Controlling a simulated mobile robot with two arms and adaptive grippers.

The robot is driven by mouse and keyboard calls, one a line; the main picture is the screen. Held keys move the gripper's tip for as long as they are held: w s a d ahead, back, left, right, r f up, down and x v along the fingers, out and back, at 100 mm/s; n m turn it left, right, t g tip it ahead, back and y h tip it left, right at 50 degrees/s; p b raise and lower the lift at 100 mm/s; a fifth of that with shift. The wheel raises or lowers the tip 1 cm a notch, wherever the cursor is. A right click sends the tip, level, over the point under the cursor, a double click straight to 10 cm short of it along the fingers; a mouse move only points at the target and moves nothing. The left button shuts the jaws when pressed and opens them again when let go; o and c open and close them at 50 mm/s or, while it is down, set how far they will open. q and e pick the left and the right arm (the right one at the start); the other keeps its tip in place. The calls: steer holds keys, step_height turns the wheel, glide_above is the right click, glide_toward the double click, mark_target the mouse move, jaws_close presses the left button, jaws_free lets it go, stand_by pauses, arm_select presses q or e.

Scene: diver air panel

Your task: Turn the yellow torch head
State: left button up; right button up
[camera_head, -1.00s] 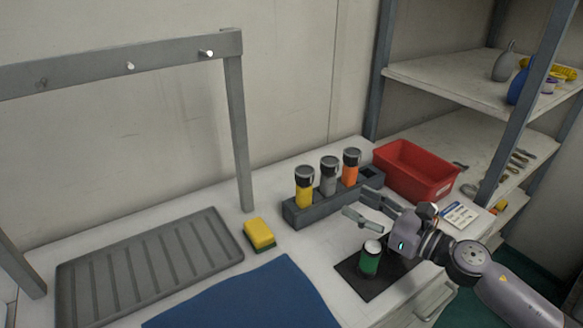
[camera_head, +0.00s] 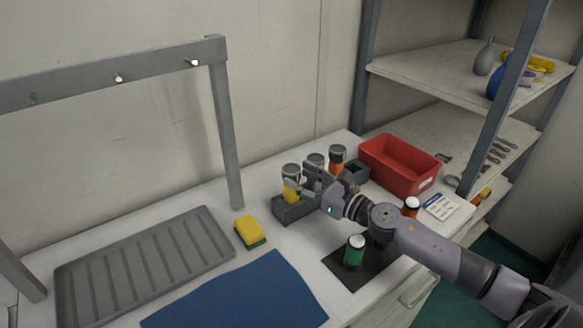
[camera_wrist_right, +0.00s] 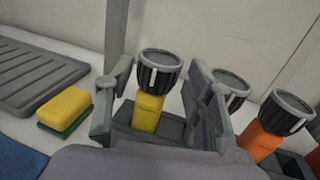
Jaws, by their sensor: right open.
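The yellow torch (camera_head: 290,196) stands upright in the grey holder block (camera_head: 292,213), with its dark, silver-rimmed head (camera_head: 291,171) on top. My right gripper (camera_head: 298,184) is open at it. In the right wrist view, the fingers (camera_wrist_right: 160,88) stand on either side of the yellow torch (camera_wrist_right: 147,113), at about the height of its black head (camera_wrist_right: 159,72). A gap shows between the head and each finger. In the head view my gripper hides part of the torch and holder. My left gripper is not in view.
A grey torch (camera_wrist_right: 232,88) and an orange torch (camera_head: 336,158) stand close by in the holder. A green torch (camera_head: 354,252) stands on a black mat (camera_head: 378,272); another orange torch (camera_head: 411,206) is beyond my arm. A sponge (camera_head: 250,230) and red bin (camera_head: 400,165) are nearby.

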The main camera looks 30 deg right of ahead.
mark_target(299, 176)
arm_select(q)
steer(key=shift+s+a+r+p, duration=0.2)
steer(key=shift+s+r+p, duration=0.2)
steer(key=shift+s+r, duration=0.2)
arm_select(e)
steer(key=shift+x, duration=1.85)
steer(key=shift+s, duration=0.1)
